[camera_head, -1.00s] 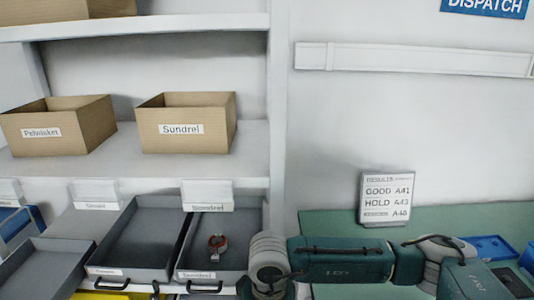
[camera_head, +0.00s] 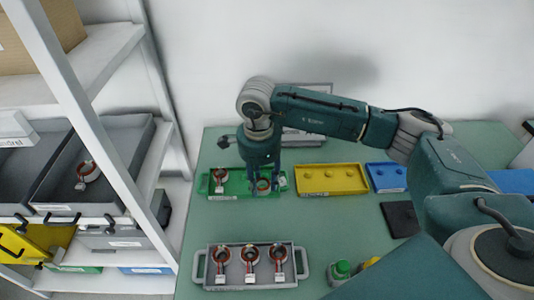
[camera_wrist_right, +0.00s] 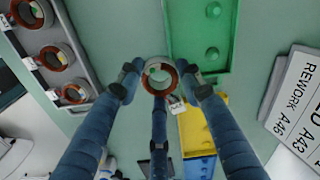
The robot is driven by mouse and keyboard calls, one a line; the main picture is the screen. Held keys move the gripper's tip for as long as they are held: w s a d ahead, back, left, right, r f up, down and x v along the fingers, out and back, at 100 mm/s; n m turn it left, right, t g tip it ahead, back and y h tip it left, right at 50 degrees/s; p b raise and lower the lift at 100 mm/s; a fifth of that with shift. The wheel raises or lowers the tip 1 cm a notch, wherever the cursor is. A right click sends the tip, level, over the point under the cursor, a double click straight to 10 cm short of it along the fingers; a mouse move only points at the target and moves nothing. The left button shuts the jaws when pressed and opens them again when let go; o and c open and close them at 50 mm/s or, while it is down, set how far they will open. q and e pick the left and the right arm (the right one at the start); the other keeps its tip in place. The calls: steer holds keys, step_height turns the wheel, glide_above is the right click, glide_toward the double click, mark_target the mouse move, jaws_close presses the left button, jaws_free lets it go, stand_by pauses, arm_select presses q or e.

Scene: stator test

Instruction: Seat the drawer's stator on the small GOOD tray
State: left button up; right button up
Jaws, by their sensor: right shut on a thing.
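The drawer (camera_head: 128,150) on the left shelf holds one stator (camera_head: 88,170), a copper-red ring with a pale tag. My right gripper (camera_head: 262,190) is over the right part of the green tray (camera_head: 234,190) on the bench, pointing down. It is shut on another stator (camera_wrist_right: 158,75), seen between its fingers in the right wrist view. Whether that stator touches the tray is unclear. Another stator (camera_head: 218,178) sits at the tray's left end. In the wrist view the green tray (camera_wrist_right: 190,40) shows bare round pegs. My left gripper is out of view.
A grey tray (camera_head: 208,266) with three stators stands at the bench's front. A yellow tray (camera_head: 335,192) and a blue tray (camera_head: 386,178) lie right of the green one. The results sign (camera_wrist_right: 298,100) is behind.

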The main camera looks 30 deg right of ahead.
mark_target(265, 174)
steer(key=w+d+r+m+b, duration=0.1)
steer(key=w+d+m, duration=0.25)
steer(key=m, duration=0.85)
steer(key=w+d+r+m+b, duration=0.15)
steer(key=w+m, duration=0.35)
steer(key=m, duration=0.6)
steer(key=shift+s+f+b, duration=0.2)
steer(key=shift+f+b, duration=1.6)
steer(key=shift+f, duration=0.9)
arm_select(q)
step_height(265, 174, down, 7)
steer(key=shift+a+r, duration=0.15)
arm_select(e)
steer(key=shift+f, duration=0.15)
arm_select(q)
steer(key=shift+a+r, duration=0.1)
arm_select(e)
steer(key=shift+d, duration=0.1)
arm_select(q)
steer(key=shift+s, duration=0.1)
arm_select(e)
steer(key=shift+f, duration=0.25)
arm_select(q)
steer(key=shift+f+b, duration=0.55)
arm_select(e)
steer(key=shift+f, duration=0.7)
steer(key=shift+f, duration=0.2)
steer(key=o, duration=1.2)
